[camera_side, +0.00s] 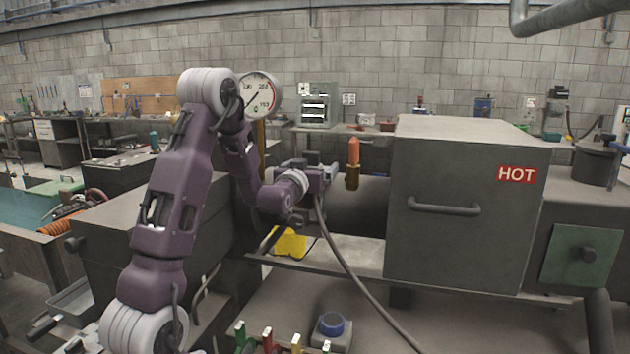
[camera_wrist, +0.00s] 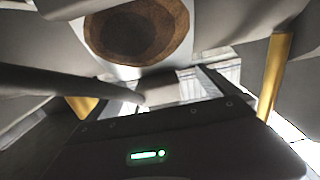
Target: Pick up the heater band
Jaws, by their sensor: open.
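My gripper (camera_side: 330,173) is at the end of the purple arm, mid-picture in the side view, left of the large grey box and above the horizontal barrel. It is open. In the wrist view two gold finger-like parts (camera_wrist: 275,75) stand apart, one on each side. A round brown face (camera_wrist: 138,30) shows at the top of that view, beyond the gripper. I cannot tell for sure which thing is the heater band. A blue ring (camera_side: 332,322) sits on a small grey block at the lower middle of the side view, well below my gripper.
The grey box (camera_side: 468,215) with a HOT sign (camera_side: 516,174) stands to the right. A hose (camera_side: 345,262) hangs down from near my gripper. A round dial (camera_side: 260,93) stands behind the arm. Several coloured handles (camera_side: 267,338) stick up left of the blue ring.

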